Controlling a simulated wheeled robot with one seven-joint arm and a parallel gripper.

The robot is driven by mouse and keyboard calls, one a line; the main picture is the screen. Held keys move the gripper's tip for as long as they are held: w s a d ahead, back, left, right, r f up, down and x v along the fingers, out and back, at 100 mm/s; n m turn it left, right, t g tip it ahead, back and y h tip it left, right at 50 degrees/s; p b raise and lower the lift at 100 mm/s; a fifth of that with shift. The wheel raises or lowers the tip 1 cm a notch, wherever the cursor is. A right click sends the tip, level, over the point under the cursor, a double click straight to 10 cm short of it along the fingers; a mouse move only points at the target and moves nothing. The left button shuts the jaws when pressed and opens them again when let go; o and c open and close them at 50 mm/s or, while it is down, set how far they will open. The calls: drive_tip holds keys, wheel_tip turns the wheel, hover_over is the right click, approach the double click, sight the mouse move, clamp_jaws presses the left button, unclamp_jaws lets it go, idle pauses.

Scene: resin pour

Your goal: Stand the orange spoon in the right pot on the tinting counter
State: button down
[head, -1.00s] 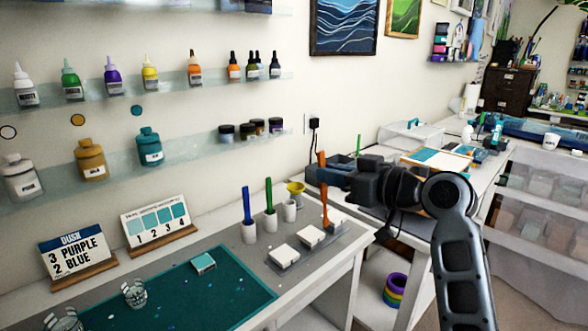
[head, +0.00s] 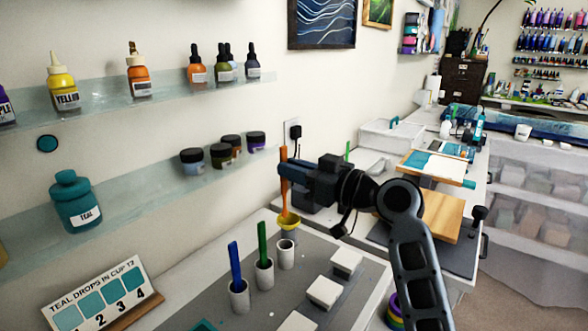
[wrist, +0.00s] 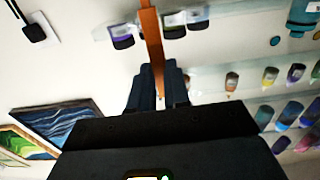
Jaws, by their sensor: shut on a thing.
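My gripper (head: 287,172) is shut on the orange spoon (head: 283,154), holding it upright above the back of the tinting counter (head: 215,318). In the wrist view the orange spoon (wrist: 151,40) runs between the fingers (wrist: 158,90).
A blue spoon (head: 235,262) stands in the left pot (head: 239,296) and a green spoon (head: 262,240) in the middle pot (head: 264,274). White blocks (head: 324,292) lie to the right. Glass shelves with bottles line the wall. A sign with numbered swatches (head: 100,298) stands at left.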

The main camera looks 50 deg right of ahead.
drive_tip(key=b, duration=0.4)
hover_over(287, 213)
drive_tip(key=s, duration=0.2)
drive_tip(key=shift+f, duration=3)
drive_tip(key=shift+f+b, duration=2.35)
drive_tip(key=shift+f, duration=0.2)
drive_tip(key=c, duration=1)
unclamp_jaws()
drive_tip(key=shift+s+d+b, duration=0.1)
drive_tip(key=shift+s+b, duration=0.7)
drive_tip(key=shift+s, duration=3.15)
